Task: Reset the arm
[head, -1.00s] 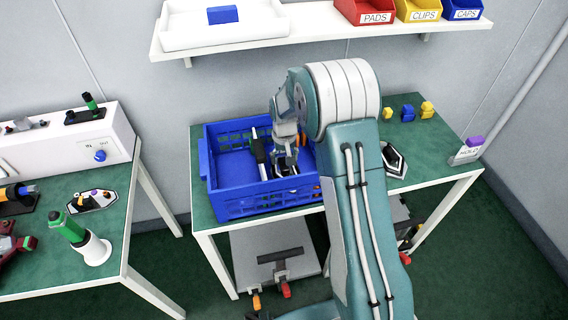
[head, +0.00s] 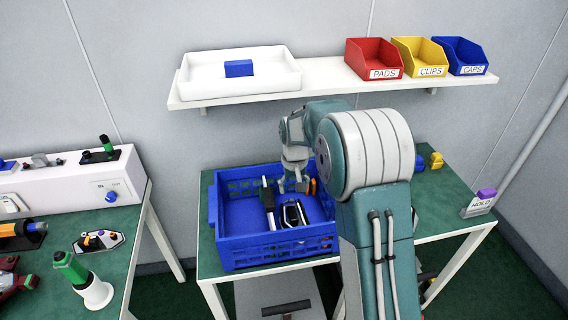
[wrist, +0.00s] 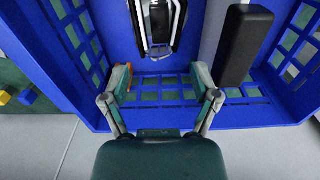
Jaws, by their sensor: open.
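My gripper (head: 296,184) is open and empty, above the right part of the blue crate (head: 283,252). In the wrist view my gripper (wrist: 159,82) shows its two fingers spread apart with nothing between them. A dark lamp-like part with a white rim (head: 293,213) lies in the crate; it also shows in the wrist view (wrist: 159,22), beyond the fingertips and apart from them. A black and white long part (head: 268,203) stands to its left in the crate. An orange piece (head: 313,186) is at the crate's right side, partly hidden by my arm.
A wall shelf (head: 330,87) holds a white tray (head: 205,85) with a blue block and red, yellow and blue bins above the green table. A purple-topped HOLD block (head: 481,203) stands at right. A second table with several parts is at left.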

